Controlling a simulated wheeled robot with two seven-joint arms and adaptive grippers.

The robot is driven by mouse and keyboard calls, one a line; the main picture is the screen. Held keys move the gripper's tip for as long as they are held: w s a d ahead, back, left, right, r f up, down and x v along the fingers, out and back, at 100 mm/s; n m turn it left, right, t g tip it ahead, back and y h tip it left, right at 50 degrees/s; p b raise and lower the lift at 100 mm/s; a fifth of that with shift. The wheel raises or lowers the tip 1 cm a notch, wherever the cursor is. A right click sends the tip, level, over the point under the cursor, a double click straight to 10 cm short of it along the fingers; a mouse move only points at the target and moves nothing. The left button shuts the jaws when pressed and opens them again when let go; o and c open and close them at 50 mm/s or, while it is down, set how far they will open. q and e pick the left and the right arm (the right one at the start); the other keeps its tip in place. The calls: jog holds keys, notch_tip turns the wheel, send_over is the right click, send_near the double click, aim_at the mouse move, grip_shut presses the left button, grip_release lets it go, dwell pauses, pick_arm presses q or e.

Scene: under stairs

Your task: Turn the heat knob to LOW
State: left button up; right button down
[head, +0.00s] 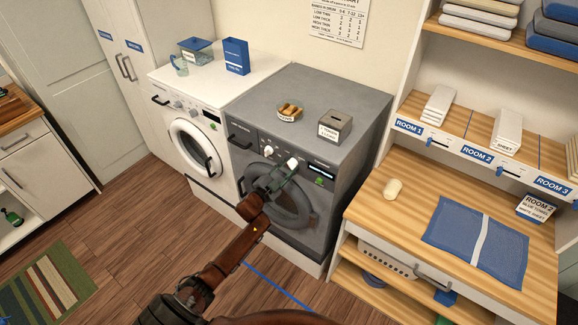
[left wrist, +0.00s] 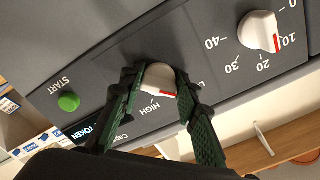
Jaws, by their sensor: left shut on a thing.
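The grey dryer (head: 338,105) has a dark control panel along its front top edge. My left gripper (head: 285,172) is at this panel. In the left wrist view, my left gripper (left wrist: 160,82) is shut on the white heat knob (left wrist: 157,74), with one green finger on each side. My right gripper is out of view.
A green START button (left wrist: 68,102) sits on the panel. A bowl of brown items (head: 289,111) and a grey box (head: 335,126) stand on the dryer. The white washer (head: 205,95) is to the left. A wooden counter (head: 395,213) with a blue cloth (head: 450,236) is to the right.

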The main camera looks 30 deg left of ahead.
pick_arm(q)
jog(key=shift+f, duration=0.1)
dwell(0.3)
jog(key=o, duration=1.2)
jog(key=shift+s, duration=0.15)
jog(key=s, duration=0.8)
jog(key=s+a, duration=0.1)
jog(key=s, duration=0.2)
jog(key=shift+s, duration=0.4)
